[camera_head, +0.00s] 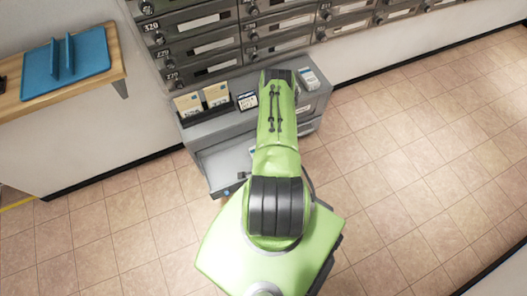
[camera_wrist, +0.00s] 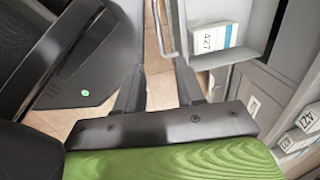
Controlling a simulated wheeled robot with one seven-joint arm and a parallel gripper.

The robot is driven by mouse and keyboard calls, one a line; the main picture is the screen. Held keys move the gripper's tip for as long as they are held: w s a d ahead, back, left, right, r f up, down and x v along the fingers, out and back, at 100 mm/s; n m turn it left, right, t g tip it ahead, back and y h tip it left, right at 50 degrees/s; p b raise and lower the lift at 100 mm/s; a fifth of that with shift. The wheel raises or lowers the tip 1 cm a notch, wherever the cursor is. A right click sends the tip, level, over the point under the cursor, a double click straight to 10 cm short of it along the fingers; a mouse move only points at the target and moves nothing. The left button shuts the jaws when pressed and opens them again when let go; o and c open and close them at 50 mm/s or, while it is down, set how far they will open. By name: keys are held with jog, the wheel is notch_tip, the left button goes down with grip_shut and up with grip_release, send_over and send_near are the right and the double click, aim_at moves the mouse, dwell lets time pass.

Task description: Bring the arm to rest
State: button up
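My arm shows in the head view, green, reaching up the picture over the grey cabinet. In that view the gripper is hidden beneath the arm. The wrist view shows my gripper (camera_wrist: 160,75) with its two dark fingers apart and nothing between them but a view of the floor. A grey metal bar, apparently a drawer handle (camera_wrist: 168,28), shows just beyond the fingertips. I cannot tell whether it touches them.
A grey cabinet (camera_head: 215,130) with an open drawer (camera_head: 219,172) stands below the wall mailboxes (camera_head: 283,22); small boxes (camera_head: 217,96) sit on top. A wooden shelf (camera_head: 60,90) with a blue holder (camera_head: 65,65) is at left. Tiled floor (camera_head: 420,170) at right is clear.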

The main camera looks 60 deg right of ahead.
jog(key=shift+s+r, duration=0.1)
jog(key=shift+r, duration=0.6)
